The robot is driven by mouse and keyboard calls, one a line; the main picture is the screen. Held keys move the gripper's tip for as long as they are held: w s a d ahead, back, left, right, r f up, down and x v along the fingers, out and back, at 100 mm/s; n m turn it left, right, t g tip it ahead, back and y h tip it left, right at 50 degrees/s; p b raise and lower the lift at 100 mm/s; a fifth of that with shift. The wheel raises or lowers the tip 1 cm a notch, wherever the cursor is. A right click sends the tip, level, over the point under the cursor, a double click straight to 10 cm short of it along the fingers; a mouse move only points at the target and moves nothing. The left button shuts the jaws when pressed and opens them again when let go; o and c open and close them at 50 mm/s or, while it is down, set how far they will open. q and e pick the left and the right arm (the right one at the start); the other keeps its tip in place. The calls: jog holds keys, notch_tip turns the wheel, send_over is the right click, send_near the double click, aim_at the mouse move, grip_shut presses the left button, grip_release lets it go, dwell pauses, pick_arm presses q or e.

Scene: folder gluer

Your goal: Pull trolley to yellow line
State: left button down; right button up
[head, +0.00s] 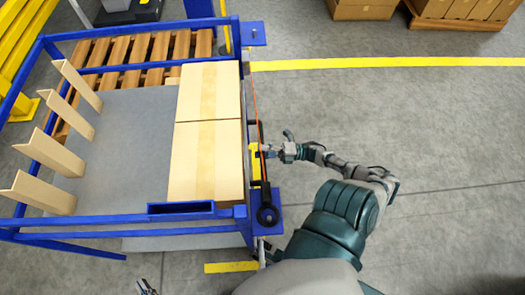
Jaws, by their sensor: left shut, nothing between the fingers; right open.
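The blue-framed structure that looks like the trolley (182,210) fills the left of the head view. Two cardboard boxes (207,147) lie along its right side. A long yellow line (400,63) crosses the floor at the upper right. My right gripper (270,152) is open beside the trolley's right edge, near a black upright bar (262,165) and a yellow part. I cannot tell whether it touches them. My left gripper (147,287) is shut and empty at the bottom edge, in front of the trolley's near side, mostly cut off.
A wooden pallet (140,50) stands behind the trolley. Yellow rails (22,40) stand at the far left. Boxes on a pallet (460,10) are at the top right. A short yellow strip (230,267) lies at the near edge. The grey floor (440,150) at right is clear.

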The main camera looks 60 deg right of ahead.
jog(key=v, duration=1.2)
